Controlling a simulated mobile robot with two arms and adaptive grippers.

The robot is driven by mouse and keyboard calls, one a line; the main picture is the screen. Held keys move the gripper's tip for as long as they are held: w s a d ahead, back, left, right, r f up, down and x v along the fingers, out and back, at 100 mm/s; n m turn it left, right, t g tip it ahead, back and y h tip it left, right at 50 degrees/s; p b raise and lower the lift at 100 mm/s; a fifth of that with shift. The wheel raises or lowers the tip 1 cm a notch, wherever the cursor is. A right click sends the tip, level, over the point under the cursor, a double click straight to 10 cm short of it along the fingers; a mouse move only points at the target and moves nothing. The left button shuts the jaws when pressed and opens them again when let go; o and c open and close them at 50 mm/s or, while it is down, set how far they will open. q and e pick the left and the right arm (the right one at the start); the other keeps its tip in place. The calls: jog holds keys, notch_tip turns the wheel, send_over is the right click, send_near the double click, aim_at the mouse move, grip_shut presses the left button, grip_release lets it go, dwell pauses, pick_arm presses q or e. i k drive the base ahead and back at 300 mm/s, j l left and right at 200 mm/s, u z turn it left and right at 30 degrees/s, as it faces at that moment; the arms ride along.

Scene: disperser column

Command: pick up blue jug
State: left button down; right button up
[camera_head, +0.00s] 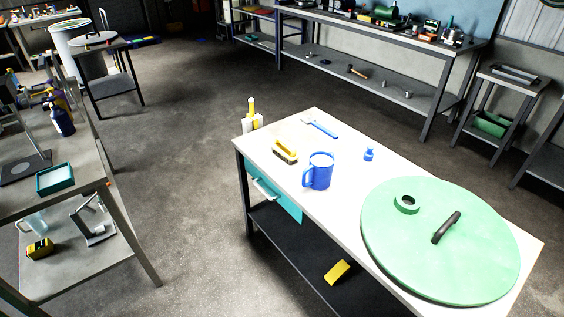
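The blue jug (320,171) stands upright on the white top of the workbench (352,220), near its left long edge. Its handle points to the left in the picture. No gripper is near it or touching it. Neither my left nor my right gripper shows in the head view.
On the workbench, a large green round lid (408,252) with a dark handle fills the near right end. A yellow-black brush (285,151), a blue-handled tool (321,127) and a small blue bottle (369,155) lie around the jug. Another table (124,222) stands left, with open floor between.

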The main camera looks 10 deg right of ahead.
aim_at(320, 169)
jog(key=i+j+z, duration=0.1)
jog(key=i+j, duration=0.15)
jog(key=i, duration=0.2)
jog(key=i+j+z, duration=0.15)
jog(key=i+j, duration=0.15)
jog(key=i, duration=0.1)
